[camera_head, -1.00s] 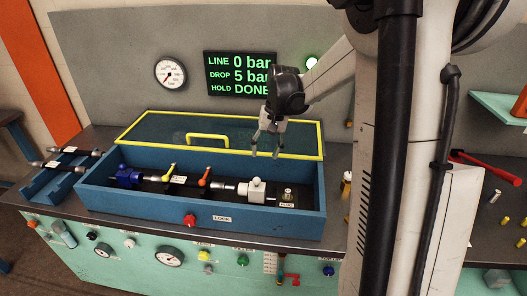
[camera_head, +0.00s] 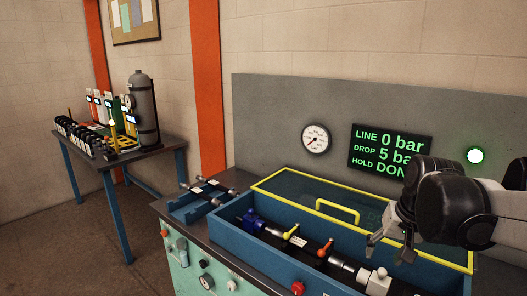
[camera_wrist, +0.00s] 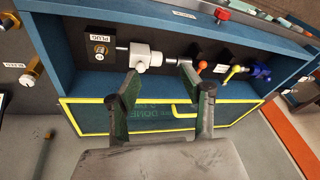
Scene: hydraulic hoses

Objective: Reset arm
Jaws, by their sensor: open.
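My gripper (camera_head: 376,246) is open and empty. In the head view it hangs at the right, in front of the blue test box (camera_head: 238,250). In the wrist view its two fingers (camera_wrist: 157,92) stand apart, with the yellow-edged lid (camera_wrist: 92,119) behind them. Inside the box lies a line of fittings: a blue fitting (camera_head: 252,221), a yellow lever (camera_head: 291,231), an orange lever (camera_head: 325,247) and a white block (camera_head: 378,282). The fingers do not visibly touch any of them. The lid (camera_head: 338,213) has a yellow handle.
A display (camera_head: 388,150) reads LINE 0 bar, DROP 5 bar, HOLD DONE, partly hidden by my arm. A round gauge (camera_head: 316,139) and a lit green lamp (camera_head: 475,156) are on the grey panel. A blue rack (camera_head: 192,207) with hoses stands left of the box. A side table (camera_head: 150,150) holds a grey cylinder (camera_head: 143,108).

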